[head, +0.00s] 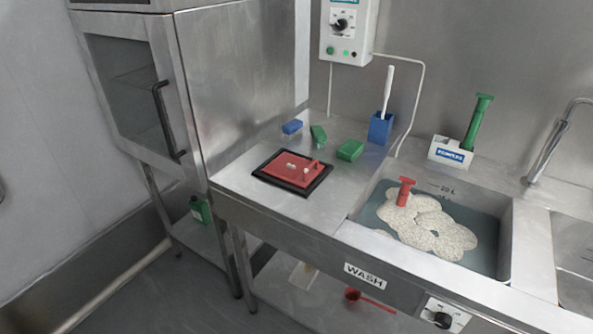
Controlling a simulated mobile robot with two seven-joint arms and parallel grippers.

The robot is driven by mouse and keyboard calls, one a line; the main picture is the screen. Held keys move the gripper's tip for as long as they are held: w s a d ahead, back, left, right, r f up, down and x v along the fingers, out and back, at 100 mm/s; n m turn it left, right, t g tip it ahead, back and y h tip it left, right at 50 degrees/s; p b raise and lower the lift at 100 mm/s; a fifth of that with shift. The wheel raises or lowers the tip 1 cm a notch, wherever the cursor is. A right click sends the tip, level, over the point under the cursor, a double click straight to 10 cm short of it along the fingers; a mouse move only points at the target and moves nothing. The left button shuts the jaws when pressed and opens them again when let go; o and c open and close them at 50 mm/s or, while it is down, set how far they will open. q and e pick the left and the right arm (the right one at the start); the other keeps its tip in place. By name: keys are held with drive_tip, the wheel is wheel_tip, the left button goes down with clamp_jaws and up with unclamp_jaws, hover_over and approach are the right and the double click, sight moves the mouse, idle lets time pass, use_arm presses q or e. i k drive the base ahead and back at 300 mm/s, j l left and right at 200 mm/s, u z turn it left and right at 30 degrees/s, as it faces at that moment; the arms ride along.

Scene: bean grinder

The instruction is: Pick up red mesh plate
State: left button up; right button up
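A red plate (283,171) lies flat in a black frame or tray (264,181) on the steel counter, left of the sink. A few small pale bits and a small red upright part, perhaps a handle (315,164), are on it. Its mesh is too fine to make out at this size. Neither of my grippers is in view, and nothing touches the plate.
The sink (482,226) at right holds foamy water and a red-handled tool (405,190). The counter's front left (235,178) is clear. A steel cabinet (240,80) stands at left.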

sight(298, 172)
drive_tip(key=k+l+z, duration=0.1)
drive_tip(key=l+z, duration=0.25)
drive_tip(key=l, duration=0.55)
drive_tip(key=l+z, duration=0.4)
drive_tip(key=l, duration=0.5)
drive_tip(key=i+l+z, duration=0.15)
drive_tip(key=l+z, duration=0.2)
drive_tip(key=l, duration=0.55)
drive_tip(key=k+j, duration=0.1)
drive_tip(key=j, duration=0.25)
drive_tip(key=k+j, duration=0.1)
drive_tip(key=j, duration=0.25)
drive_tip(key=k+j, duration=0.1)
drive_tip(key=j, duration=1.9)
drive_tip(key=i+j, duration=0.1)
drive_tip(key=j, duration=0.4)
drive_tip(key=u, duration=0.05)
